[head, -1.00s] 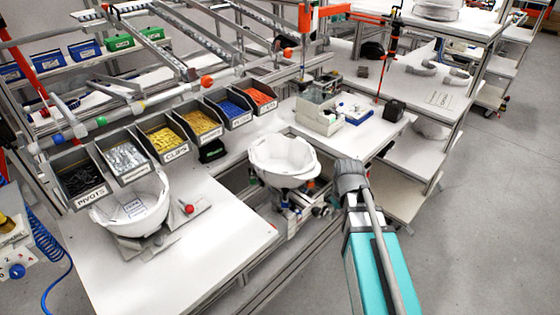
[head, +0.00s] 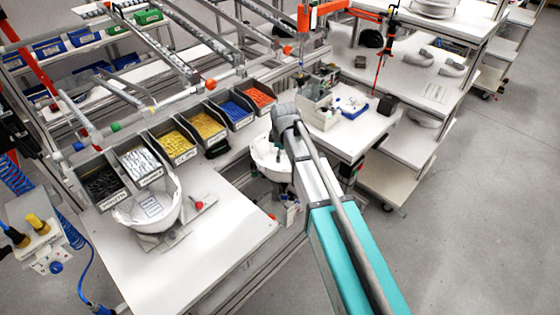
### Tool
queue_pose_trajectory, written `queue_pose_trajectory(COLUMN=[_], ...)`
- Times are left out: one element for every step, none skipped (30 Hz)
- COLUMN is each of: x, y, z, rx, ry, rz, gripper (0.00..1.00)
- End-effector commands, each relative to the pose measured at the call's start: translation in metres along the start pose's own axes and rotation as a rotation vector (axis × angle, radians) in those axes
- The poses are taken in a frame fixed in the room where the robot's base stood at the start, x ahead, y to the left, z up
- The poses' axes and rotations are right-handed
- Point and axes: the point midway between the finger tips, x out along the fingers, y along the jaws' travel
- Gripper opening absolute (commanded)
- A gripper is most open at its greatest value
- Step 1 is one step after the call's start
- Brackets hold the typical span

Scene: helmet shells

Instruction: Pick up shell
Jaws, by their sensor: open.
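One white helmet shell (head: 264,162) sits on a fixture in the gap between two worktops, right of the bins. My arm covers its right part. A second white shell (head: 150,208) rests on a holder on the left worktop, below the bins. My gripper (head: 279,145) is open at the end of my arm, over the middle shell. Only a small dark part of it shows below the wrist, and its fingertips are not clear. I cannot tell whether it touches the shell.
Several open bins (head: 172,146) of small parts line the back of the left worktop (head: 200,262). A white box (head: 318,112) and a small blue tray (head: 352,110) stand on the right worktop. Rails rise behind the bins. The floor at right is clear.

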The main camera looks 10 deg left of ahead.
Motion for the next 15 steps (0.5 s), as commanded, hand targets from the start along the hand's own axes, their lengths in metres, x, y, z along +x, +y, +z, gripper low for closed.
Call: queue_pose_trajectory(x=[0.0004, 0.0005, 0.0006, 0.0006, 0.0006, 0.0006, 0.0007, 0.0010, 0.0016, 0.0023, 0.0032, 0.0047, 0.0061, 0.0078, 0.0103], y=[-0.0002, -0.0003, -0.0003, -0.0003, -0.0003, -0.0003, -0.0003, -0.0003, -0.0004, -0.0004, -0.0004, -0.0005, -0.0005, -0.0005, -0.0005], z=[0.0000, 0.0001, 0.0002, 0.0003, 0.0003, 0.0003, 0.0003, 0.0004, 0.0004, 0.0004, 0.0004, 0.0005, 0.0005, 0.0005, 0.0005], rx=[0.000, 0.000, 0.000, 0.001, 0.001, 0.001, 0.001, 0.001, 0.002, 0.002, 0.002, 0.002, 0.002, 0.002, 0.002], ry=[0.000, 0.000, 0.000, 0.000, 0.000, 0.000, 0.000, 0.000, 0.000, 0.000, 0.000, 0.000, 0.000, 0.000, 0.000], rz=[0.000, 0.000, 0.000, 0.000, 0.000, 0.000, 0.000, 0.000, 0.000, 0.000, 0.000, 0.000, 0.000, 0.000, 0.000], gripper=[0.70, 0.70, 0.70, 0.70, 0.70, 0.70, 0.70, 0.70, 0.70, 0.70, 0.70, 0.70, 0.70, 0.70, 0.70])
